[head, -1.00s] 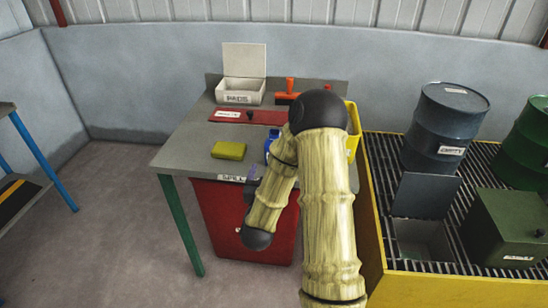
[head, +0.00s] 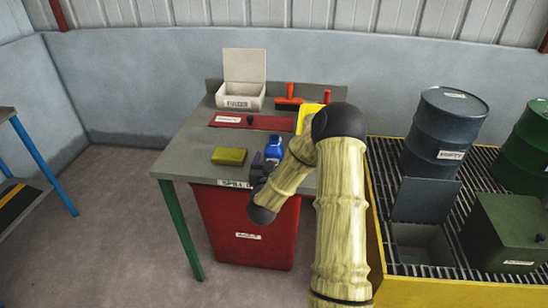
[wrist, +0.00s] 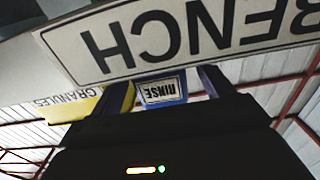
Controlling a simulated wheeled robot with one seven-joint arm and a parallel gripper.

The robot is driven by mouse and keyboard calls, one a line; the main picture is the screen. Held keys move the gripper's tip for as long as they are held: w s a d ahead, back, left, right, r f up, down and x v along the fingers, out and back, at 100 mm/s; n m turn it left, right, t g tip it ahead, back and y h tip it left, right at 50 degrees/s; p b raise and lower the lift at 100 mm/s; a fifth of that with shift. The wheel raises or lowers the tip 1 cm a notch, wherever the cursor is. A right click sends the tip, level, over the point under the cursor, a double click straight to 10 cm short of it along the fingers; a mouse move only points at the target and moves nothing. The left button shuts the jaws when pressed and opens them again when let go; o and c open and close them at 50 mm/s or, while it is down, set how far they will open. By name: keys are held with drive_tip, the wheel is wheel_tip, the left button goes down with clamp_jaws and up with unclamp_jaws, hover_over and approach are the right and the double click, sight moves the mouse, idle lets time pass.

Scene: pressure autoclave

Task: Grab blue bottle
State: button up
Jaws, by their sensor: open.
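The blue bottle (head: 274,150) stands on the grey bench top near its front edge. In the wrist view its lower part with a "RINSE" label (wrist: 163,91) shows upside down. My gripper (head: 264,166) is at the bench's front edge, just in front of the bottle. In the wrist view the two fingers are apart, one on each side of the bottle's label. I cannot tell whether either finger touches the bottle.
A yellow-green sponge-like block (head: 229,156) lies left of the bottle. A yellow bin (head: 309,116), red panel (head: 226,120), orange-handled tool (head: 289,100) and open white box (head: 240,97) are behind. The bench sign (wrist: 180,35) is close to the wrist camera. Drums stand right.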

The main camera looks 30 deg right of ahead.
sight(274, 138)
drive_tip(key=shift+x, duration=1)
drive_tip(key=c, duration=1.1)
drive_tip(key=shift+r, duration=0.1)
wheel_tip(274, 138, up, 10)
drive_tip(key=shift+f+p, duration=0.1)
drive_tip(key=shift+p, duration=0.65)
